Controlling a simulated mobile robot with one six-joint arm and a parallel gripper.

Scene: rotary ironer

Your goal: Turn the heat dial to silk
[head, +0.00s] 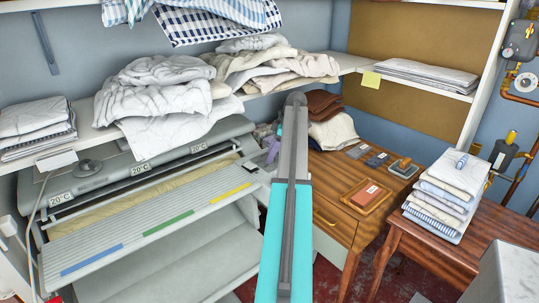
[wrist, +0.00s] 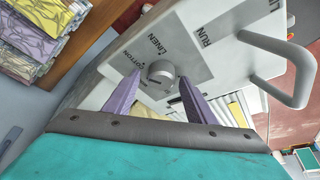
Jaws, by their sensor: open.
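In the wrist view, the heat dial (wrist: 160,73) is a small round grey knob on the light end panel of the ironer. The words COTTON and LINEN stand on a grey patch beside it. I cannot read a silk mark, and the dial's setting is too small to tell. My gripper (wrist: 160,84) is open, with its purple fingers pointing at the dial, one on each side in the picture. I cannot tell whether they touch it. In the head view, the rotary ironer (head: 150,222) is at the left, and my arm covers the dial.
A grey loop handle (wrist: 285,72) sticks out beside the RUN label, right of the dial. Piled linen fills the shelf (head: 255,95) above the ironer.

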